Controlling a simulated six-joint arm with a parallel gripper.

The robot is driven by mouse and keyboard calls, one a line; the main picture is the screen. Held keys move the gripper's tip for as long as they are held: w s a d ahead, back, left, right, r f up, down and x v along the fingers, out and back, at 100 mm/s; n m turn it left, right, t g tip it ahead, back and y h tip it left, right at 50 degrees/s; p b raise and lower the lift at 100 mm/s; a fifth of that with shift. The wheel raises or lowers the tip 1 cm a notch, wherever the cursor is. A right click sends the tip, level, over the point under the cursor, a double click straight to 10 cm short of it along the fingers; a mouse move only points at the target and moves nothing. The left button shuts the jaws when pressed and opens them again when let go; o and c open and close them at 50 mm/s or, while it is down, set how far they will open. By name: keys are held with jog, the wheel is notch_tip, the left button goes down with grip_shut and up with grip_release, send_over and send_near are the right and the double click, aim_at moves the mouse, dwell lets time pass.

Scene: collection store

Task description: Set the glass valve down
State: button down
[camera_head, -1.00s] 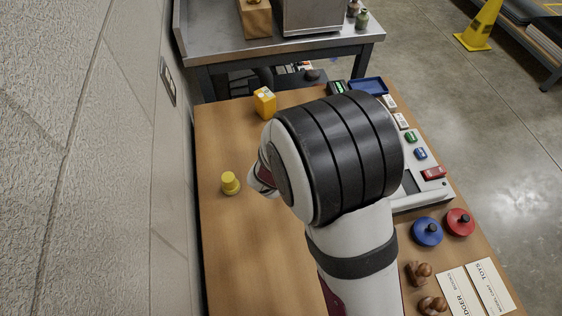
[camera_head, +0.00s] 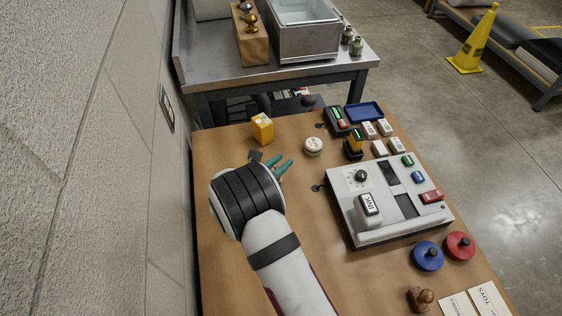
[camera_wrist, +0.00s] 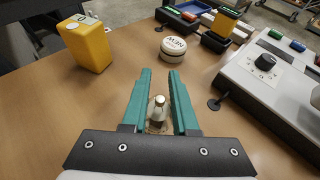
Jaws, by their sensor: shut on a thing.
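My gripper (camera_head: 284,168) has teal fingers and is over the wooden table, left of the white console. In the wrist view my gripper (camera_wrist: 158,100) is shut on a small, pale, shiny, bottle-shaped piece, the glass valve (camera_wrist: 158,108), between its fingers. A tan round patch shows around the foot of the valve. I cannot tell whether the valve touches the table. In the head view my wrist and fingers hide it.
A yellow box (camera_head: 262,128) and a round white labelled piece (camera_head: 313,146) stand beyond the fingers. The white console (camera_head: 390,228) with a dark knob is to the right. Bare wood (camera_head: 225,150) lies to the left. A metal bench (camera_head: 230,78) stands behind.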

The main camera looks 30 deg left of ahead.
jog(key=c, duration=0.7)
grip_release()
jog(key=shift+f, duration=0.1)
